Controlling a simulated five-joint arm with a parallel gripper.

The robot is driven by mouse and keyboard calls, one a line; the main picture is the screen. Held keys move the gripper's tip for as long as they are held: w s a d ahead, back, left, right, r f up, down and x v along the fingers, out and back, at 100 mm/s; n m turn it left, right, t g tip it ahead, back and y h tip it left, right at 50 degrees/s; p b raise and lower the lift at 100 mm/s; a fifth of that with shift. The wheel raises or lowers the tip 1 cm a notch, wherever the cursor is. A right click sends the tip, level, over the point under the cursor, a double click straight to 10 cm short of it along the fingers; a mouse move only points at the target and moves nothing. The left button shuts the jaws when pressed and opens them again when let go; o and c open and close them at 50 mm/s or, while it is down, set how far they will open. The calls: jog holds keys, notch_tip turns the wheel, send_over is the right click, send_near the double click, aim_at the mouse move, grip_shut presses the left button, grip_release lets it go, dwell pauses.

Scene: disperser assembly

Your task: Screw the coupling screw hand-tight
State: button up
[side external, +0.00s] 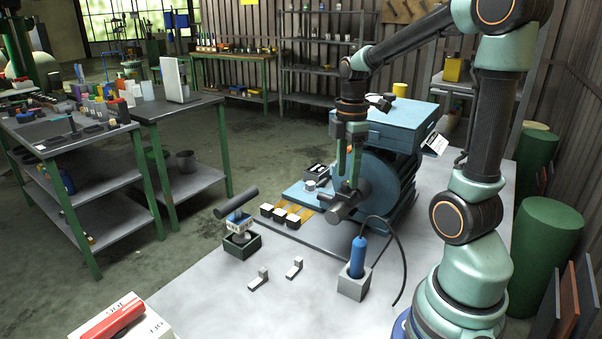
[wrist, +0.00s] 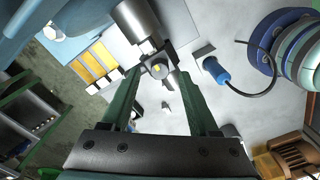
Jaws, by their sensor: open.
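The coupling screw seems to be the small round head with a yellow centre (wrist: 158,69) on the grey coupling in the wrist view. It sits beside a thick grey cylinder (wrist: 137,22). The same grey coupling (side external: 342,207) shows at the front of the blue machine (side external: 405,118) in the side view. My gripper (wrist: 158,76) is open, with one green finger on each side of the screw head. I cannot tell whether either finger touches it. In the side view my gripper (side external: 349,180) points down just above the coupling, and the screw itself is too small to make out there.
A blue-handled tool (side external: 357,257) with a black cable stands in a grey block (side external: 354,286). A dark holder (side external: 242,247) carries a part with a dark cylinder on top. Two small metal pieces (side external: 259,279) (side external: 294,268) lie on the table. The table's front is mostly clear.

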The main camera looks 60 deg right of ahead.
jog(key=shift+f, duration=1)
grip_shut()
jog(key=m, duration=0.4)
jog(key=shift+m, duration=0.3)
